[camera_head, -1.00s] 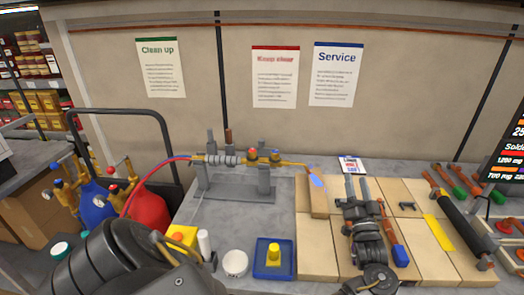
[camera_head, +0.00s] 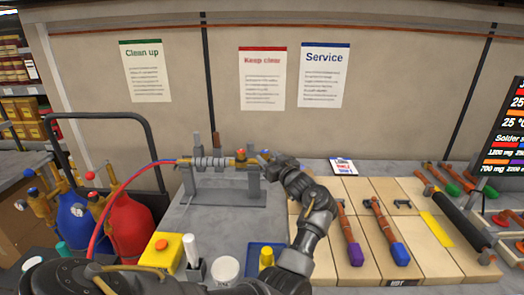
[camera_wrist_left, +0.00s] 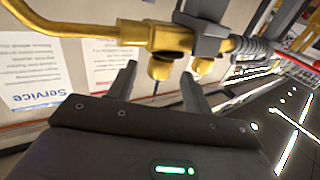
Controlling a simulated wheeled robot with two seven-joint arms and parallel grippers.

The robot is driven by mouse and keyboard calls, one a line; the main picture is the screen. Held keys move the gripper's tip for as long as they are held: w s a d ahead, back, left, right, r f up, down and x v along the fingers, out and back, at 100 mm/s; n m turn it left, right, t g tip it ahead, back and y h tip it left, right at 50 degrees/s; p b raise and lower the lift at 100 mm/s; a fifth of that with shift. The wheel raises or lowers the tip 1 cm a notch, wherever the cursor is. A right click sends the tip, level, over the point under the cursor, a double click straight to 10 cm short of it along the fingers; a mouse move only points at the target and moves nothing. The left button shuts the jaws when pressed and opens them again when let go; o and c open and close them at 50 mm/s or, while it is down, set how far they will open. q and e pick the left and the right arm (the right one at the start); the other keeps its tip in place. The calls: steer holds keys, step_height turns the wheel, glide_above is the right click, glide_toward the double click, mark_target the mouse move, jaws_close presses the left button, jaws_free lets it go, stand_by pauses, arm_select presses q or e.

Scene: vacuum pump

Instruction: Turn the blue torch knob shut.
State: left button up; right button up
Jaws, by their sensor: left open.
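The brass torch (camera_head: 222,161) lies across a grey stand (camera_head: 215,191), nozzle pointing right. The red knob (camera_head: 240,153) is on top. The blue knob (camera_head: 264,153) is just right of it, close to my left gripper (camera_head: 271,157). The wrist view, upside down, shows the torch body (camera_wrist_left: 172,37) and two brass knob stems. My left gripper (camera_wrist_left: 160,88) is open there, with its fingers on either side of the nozzle-side stem (camera_wrist_left: 160,68). I cannot tell whether they touch it. The blue cap is not clear there. The nozzle end is hidden in the head view. My right gripper is not in view.
Red (camera_head: 130,212) and blue (camera_head: 74,222) gas cylinders stand at left, with a hose to the torch. A yellow box with an orange button (camera_head: 164,252), a white tub (camera_head: 225,270) and a blue tray (camera_head: 252,262) are in front. Wooden boards with tools lie right.

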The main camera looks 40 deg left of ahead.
mark_target(263, 151)
arm_select(q)
steer(key=shift+p+x, duration=0.5)
steer(key=shift+x, duration=2.2)
steer(key=c, duration=1)
steer(key=shift+r+m+t+h+p, duration=0.15)
steer(key=shift+m+t+h+p, duration=0.25)
steer(key=shift+m+t+p, duration=0.5)
steer(key=shift+w+d+m+t+h+p, duration=0.15)
steer(key=shift+m+t+h+p, duration=0.25)
steer(key=shift+m+t+h, duration=0.9)
steer(key=shift+w+d+m+t+h+p, duration=0.2)
steer(key=shift+m+t+h+p, duration=0.2)
steer(key=shift+m+t+h, duration=0.9)
steer(key=shift+w+d+m+t+h+p, duration=0.15)
steer(key=shift+m+t+h+p, duration=0.25)
steer(key=shift+m+t+h, duration=0.9)
steer(key=shift+h, duration=0.6)
